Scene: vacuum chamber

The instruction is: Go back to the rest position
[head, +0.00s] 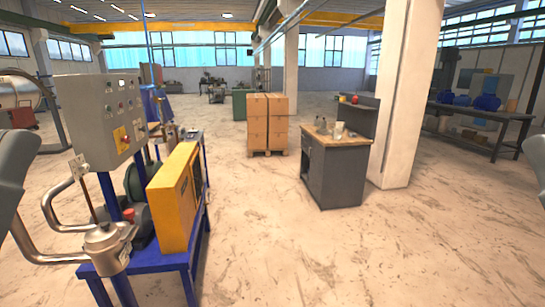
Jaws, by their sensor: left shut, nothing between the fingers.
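My left arm (14,175) shows as a smooth grey shape at the left edge of the head view, beside the grey control box and the steel pipework. My left gripper is shut and empty; its fingers are hard to make out in this view. On the right edge only a grey part of my right arm (536,160) shows. My right gripper is out of view. Neither visible arm part carries anything.
A blue stand (165,262) at the left bears a grey control box (98,118), a yellow panel (174,200) and steel piping (48,258). A grey cabinet (338,180), stacked cartons (267,122) and a pillar (402,100) stand beyond. The central floor is clear.

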